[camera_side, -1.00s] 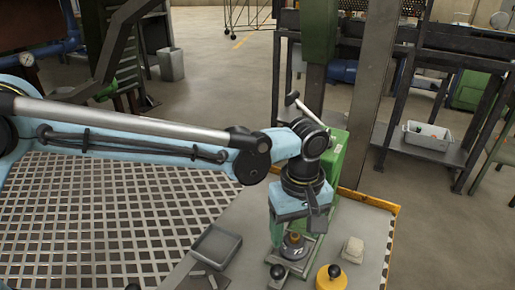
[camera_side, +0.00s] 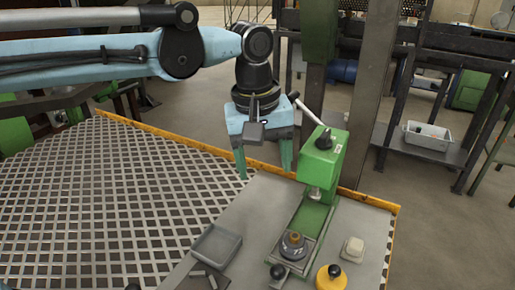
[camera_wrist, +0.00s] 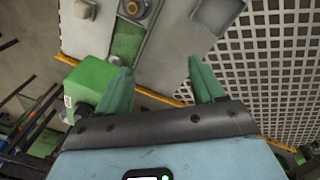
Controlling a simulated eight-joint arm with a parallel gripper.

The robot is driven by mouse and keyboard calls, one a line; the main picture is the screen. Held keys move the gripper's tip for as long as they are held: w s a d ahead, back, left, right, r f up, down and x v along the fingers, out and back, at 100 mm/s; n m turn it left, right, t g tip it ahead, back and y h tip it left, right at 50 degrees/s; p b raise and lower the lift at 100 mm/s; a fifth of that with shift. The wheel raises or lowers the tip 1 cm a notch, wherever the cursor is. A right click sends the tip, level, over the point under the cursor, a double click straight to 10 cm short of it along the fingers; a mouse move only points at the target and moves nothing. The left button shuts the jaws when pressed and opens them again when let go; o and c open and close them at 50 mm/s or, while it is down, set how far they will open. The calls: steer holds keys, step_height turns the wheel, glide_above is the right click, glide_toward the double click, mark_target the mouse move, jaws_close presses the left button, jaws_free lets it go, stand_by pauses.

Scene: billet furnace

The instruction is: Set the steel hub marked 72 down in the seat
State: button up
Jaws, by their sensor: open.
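The steel hub (camera_side: 293,246), a dark grey disc with a brass-coloured centre, sits on the square plate of the seat (camera_side: 309,258) at the foot of the green press (camera_side: 322,160). It looks level; its marking is too small to read now. It also shows at the top edge of the wrist view (camera_wrist: 133,9), partly cut off. My gripper (camera_side: 263,165) is open and empty, up and to the left of the press, clear of the hub. In the wrist view, its two green fingers (camera_wrist: 162,82) are spread with nothing between them.
A grey tray (camera_side: 217,244) lies left of the press. A pale block (camera_side: 352,249) and a yellow round piece with a black knob (camera_side: 331,278) lie to its right. The press lever sticks up beside my gripper. A grating floor spreads to the left.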

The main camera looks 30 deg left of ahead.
steer(key=s+a+f+m+t, duration=0.2)
steer(key=s+a, duration=0.1)
steer(key=a, duration=0.5)
steer(key=s+a+f+m+t, duration=0.1)
steer(key=s+a, duration=0.3)
steer(key=a, duration=0.4)
steer(key=s+a+f+m+t, duration=0.2)
steer(key=s+a+m+t, duration=0.1)
steer(key=a, duration=0.4)
steer(key=shift+s+a+f+m+y, duration=0.3)
steer(key=shift+s+a+m+y, duration=0.15)
steer(key=shift+m, duration=0.15)
